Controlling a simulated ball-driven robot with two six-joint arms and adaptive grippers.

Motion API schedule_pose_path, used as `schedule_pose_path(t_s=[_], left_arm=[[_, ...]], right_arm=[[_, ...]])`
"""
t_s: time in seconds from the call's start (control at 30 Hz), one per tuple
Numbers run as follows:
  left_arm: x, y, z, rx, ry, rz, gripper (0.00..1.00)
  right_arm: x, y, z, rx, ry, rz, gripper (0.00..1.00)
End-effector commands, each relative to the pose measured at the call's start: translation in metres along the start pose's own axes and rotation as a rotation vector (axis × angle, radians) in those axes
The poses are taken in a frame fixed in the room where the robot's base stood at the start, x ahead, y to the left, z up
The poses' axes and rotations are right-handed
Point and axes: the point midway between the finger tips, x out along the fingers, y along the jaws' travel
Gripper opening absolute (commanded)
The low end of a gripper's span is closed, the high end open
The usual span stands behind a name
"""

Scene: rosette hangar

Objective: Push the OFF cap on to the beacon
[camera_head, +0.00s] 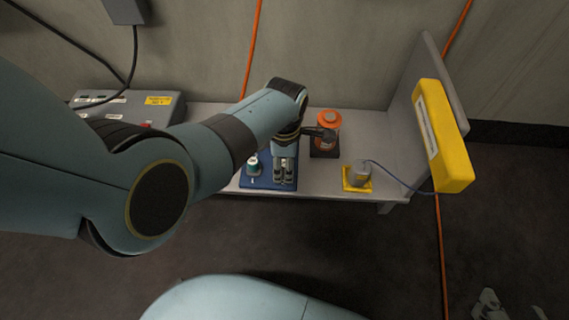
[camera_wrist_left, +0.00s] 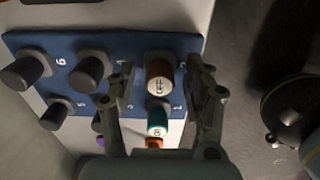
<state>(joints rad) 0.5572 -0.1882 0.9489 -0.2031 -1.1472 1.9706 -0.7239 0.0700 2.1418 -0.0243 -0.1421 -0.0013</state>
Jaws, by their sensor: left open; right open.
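The OFF cap (camera_wrist_left: 160,82), dark reddish-brown with a white OFF label, stands on the blue numbered board (camera_wrist_left: 125,43) in the left wrist view. My left gripper (camera_head: 284,178) is open above this board; in the wrist view its fingers (camera_wrist_left: 162,88) lie on either side of the cap. I cannot tell whether they touch it. In the head view the gripper hides the cap. The orange beacon (camera_head: 327,120) stands on a dark base just right of my left wrist, which partly covers it. My right gripper (camera_head: 508,305) is open at the bottom right, away from the bench.
A teal cap (camera_wrist_left: 157,122) and several black caps (camera_wrist_left: 90,74) stand on the board. Right of it, a grey plug (camera_head: 359,171) on a yellow pad has a cord to a yellow box (camera_head: 441,135). A grey panel box (camera_head: 160,108) is at left.

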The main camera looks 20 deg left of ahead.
Motion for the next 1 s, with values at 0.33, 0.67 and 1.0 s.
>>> schedule_pose_path(t_s=[0.33, 0.67, 1.0], left_arm=[[-0.0001, 0.0000, -0.0001, 0.000, 0.000, 0.000, 0.51], [-0.0005, 0.0000, -0.0001, 0.000, 0.000, 0.000, 0.51], [0.0000, -0.0001, -0.0001, 0.000, 0.000, 0.000, 0.47]], right_arm=[[-0.0007, 0.0002, -0.0022, 0.000, 0.003, 0.000, 0.53], [-0.0011, 0.0003, -0.0036, 0.000, 0.004, 0.000, 0.53], [-0.0016, 0.0004, -0.0046, 0.000, 0.005, 0.000, 0.53]])
